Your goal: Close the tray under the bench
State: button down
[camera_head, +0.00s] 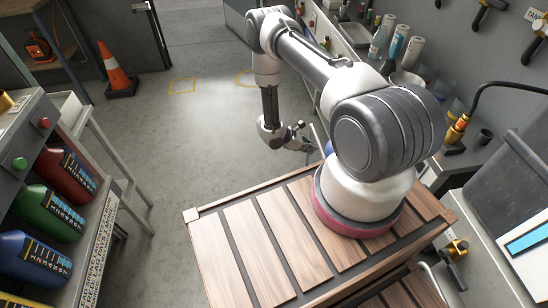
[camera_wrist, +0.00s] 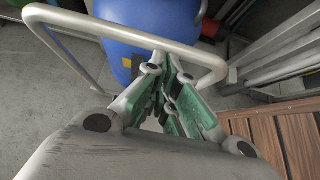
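My gripper (camera_head: 297,138) hangs low over the floor beside the right-hand bench. In the wrist view its green-padded fingers (camera_wrist: 167,75) come close together at the tips. A thick pale tubular loop (camera_wrist: 120,32) crosses just at the fingertips; I cannot tell whether they hold it. One end of the loop bends back toward the right finger and is hidden behind it. A blue rounded drum-like body (camera_wrist: 150,14) is just beyond the loop. I cannot make out the tray itself in either view.
My slatted wooden deck (camera_head: 265,240) fills the lower middle. A left rack (camera_head: 100,250) holds coloured bottles. The right bench (camera_head: 345,30) carries bottles and rolls. An orange cone (camera_head: 116,68) stands at the back left. The central floor (camera_head: 190,125) is clear.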

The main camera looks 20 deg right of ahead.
jog(key=s+d, duration=0.2)
jog(key=d, duration=0.4)
jog(key=s+d, duration=0.1)
jog(key=d, duration=0.6)
jog(key=s+d, duration=0.2)
jog(key=d, duration=0.4)
jog(key=shift+s+d, duration=0.25)
jog(key=shift+s, duration=0.1)
jog(key=shift+d, duration=0.1)
jog(key=shift+d+r, duration=0.1)
